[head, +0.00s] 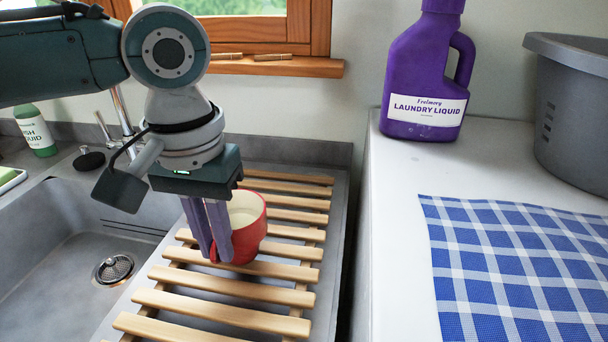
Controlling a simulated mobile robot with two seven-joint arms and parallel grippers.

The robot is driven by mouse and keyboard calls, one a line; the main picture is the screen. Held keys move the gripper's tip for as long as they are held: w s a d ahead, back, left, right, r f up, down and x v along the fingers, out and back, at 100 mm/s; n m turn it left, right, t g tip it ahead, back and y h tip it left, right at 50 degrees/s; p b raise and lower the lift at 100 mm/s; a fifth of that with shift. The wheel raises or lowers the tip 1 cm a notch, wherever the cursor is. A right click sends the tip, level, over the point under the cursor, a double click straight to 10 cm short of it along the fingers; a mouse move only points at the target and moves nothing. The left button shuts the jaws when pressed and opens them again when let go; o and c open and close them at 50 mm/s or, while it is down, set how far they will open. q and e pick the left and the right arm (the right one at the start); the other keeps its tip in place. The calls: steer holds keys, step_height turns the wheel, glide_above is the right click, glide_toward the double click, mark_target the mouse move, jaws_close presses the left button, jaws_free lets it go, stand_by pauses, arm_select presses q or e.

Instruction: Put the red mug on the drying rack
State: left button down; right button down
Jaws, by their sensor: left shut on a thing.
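The red mug (252,238) is upright at the wooden slatted drying rack (222,287), over its middle slats. Its cream inside faces up toward me. My left gripper (221,258) points down from above, shut on the mug at its left side, and its fingers hide that part of the mug. I cannot tell whether the mug's base touches the slats. My right gripper is not in view.
A sink basin (60,285) with a drain lies left of the rack. On the right, a white counter holds a purple laundry liquid bottle (421,85), a grey tub (575,120) and a blue checked cloth (520,265). A green bottle (36,132) stands at the far left. The front slats are clear.

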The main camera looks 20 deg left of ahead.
arm_select(q)
steer(key=c, duration=0.9)
jaws_free()
step_height(320, 180, up, 12)
steer(key=p, duration=0.1)
steer(key=s+d+f+m+t, duration=0.1)
steer(key=s+d+f, duration=0.2)
steer(key=s+d+f+m+t+h, duration=0.1)
steer(key=s+d+f+m, duration=0.1)
steer(key=s+d+f, duration=0.1)
steer(key=s+d+f+m+t+h, duration=0.1)
steer(key=s+d+f, duration=0.2)
steer(key=s+f, duration=0.1)
steer(key=shift+s+f+m, duration=0.3)
steer(key=shift+s+m, duration=0.1)
steer(key=shift+s, duration=0.2)
steer(key=s+a+y, duration=0.1)
steer(key=s+a, duration=0.3)
steer(key=a, duration=0.1)
steer(key=shift+s+a+f+y, duration=0.15)
steer(key=shift+s+f+y, duration=0.2)
steer(key=shift+f+y, duration=0.1)
